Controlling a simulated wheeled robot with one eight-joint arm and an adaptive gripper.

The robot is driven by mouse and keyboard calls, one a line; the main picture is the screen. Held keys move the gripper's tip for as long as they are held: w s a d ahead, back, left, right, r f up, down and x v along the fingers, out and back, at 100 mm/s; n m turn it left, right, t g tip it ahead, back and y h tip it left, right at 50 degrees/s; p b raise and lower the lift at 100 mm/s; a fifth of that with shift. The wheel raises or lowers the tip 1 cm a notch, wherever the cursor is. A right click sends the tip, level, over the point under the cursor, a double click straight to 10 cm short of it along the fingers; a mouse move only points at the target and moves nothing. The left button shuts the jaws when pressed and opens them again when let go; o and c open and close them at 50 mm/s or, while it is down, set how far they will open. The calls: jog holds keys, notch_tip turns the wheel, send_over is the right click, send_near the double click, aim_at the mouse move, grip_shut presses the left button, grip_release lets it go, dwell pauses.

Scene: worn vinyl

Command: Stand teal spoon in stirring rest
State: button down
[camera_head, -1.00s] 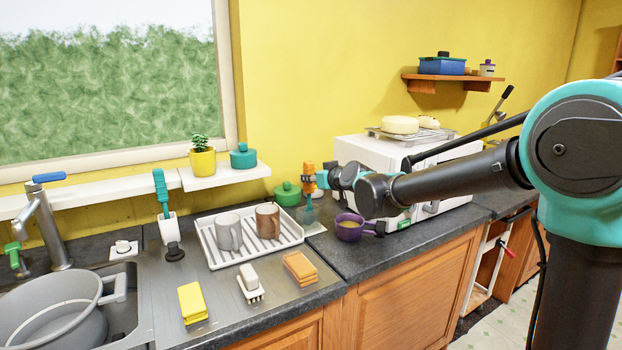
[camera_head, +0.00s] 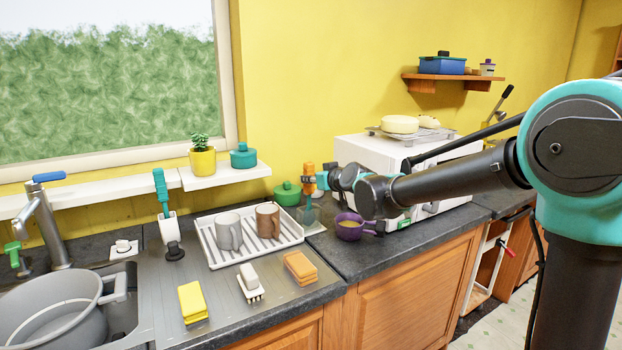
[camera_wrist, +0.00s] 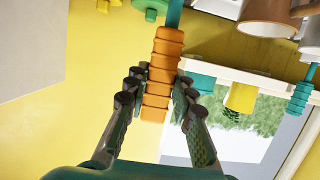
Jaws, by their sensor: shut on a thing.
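My gripper (camera_head: 312,182) is shut on the orange ribbed handle (camera_wrist: 165,75) of the teal spoon, above the counter near the white microwave. The spoon's teal shaft (camera_wrist: 175,14) runs away from the fingers in the wrist view. In the head view the spoon is about upright, with its teal lower end (camera_head: 309,215) pointing down. A small pale, see-through piece (camera_head: 317,228), perhaps the stirring rest, lies on the counter around or behind that lower end. I cannot tell whether the spoon is inside it or touching it.
A purple cup (camera_head: 349,232) stands close to the right, and a green lidded pot (camera_head: 287,194) stands behind left. A white rack (camera_head: 215,259) with two mugs is to the left. The white microwave (camera_head: 350,157) is close behind the arm.

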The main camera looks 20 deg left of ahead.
jog(key=shift+f, duration=0.4)
dwell(0.4)
jog(key=c, duration=1.2)
grip_release()
jog(key=shift+d, duration=0.1)
jog(key=v, duration=0.7)
jog(key=shift+s+d, duration=0.2)
jog(key=shift+s, duration=0.05)
dwell(0.5)
jog(key=shift+s+d+r, duration=0.1)
jog(key=shift+r, duration=0.1)
jog(key=v, duration=1.2)
